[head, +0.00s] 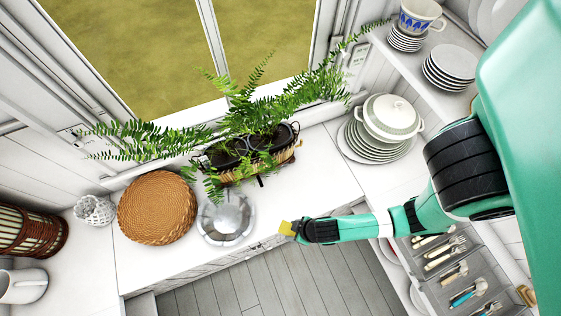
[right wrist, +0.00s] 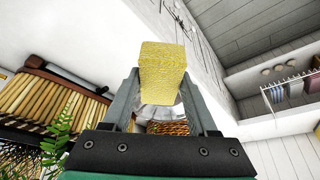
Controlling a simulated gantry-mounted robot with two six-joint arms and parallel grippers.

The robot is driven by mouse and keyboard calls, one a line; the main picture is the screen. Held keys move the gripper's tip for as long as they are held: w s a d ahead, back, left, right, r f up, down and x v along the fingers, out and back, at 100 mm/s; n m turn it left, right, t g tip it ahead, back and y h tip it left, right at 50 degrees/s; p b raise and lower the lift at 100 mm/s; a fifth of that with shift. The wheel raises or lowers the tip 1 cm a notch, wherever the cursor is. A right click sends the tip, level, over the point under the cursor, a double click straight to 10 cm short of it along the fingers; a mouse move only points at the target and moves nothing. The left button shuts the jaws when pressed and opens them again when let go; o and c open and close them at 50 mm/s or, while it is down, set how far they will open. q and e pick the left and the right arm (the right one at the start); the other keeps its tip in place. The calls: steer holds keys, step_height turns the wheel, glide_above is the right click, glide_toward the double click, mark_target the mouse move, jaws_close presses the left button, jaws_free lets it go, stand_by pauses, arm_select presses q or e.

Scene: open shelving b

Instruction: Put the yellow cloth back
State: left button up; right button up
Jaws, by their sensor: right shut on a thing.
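The yellow cloth (head: 286,228) is a small folded block held at the tip of my right gripper (head: 297,230). In the right wrist view the cloth (right wrist: 163,72) sits between the two grey fingers and sticks out past their tips. The gripper is shut on it, over the front edge of the white counter (head: 330,190), just right of a silver metal bowl (head: 227,222). From the head view I cannot tell how high the cloth is above the counter. My left gripper is not in view.
A round woven tray (head: 157,208) lies left of the bowl. A fern planter (head: 245,155) stands behind it. Stacked plates with a lidded white tureen (head: 390,117) stand at the right. A cutlery drawer (head: 440,285) is open below my right arm. The counter right of the bowl is clear.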

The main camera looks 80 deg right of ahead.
steer(key=w+d+f+b, duration=0.3)
steer(key=w+d+f, duration=0.1)
steer(key=d, duration=0.2)
steer(key=b, duration=0.2)
glide_above(278, 210)
steer(key=s, duration=0.2)
steer(key=f, duration=0.4)
steer(key=shift+w+a, duration=0.25)
steer(key=shift+a, duration=0.15)
steer(key=shift+w+d+f+b, duration=0.15)
steer(key=shift+f+b, duration=0.55)
steer(key=shift+f, duration=1.15)
steer(key=shift+f, duration=0.1)
steer(key=o, duration=1.3)
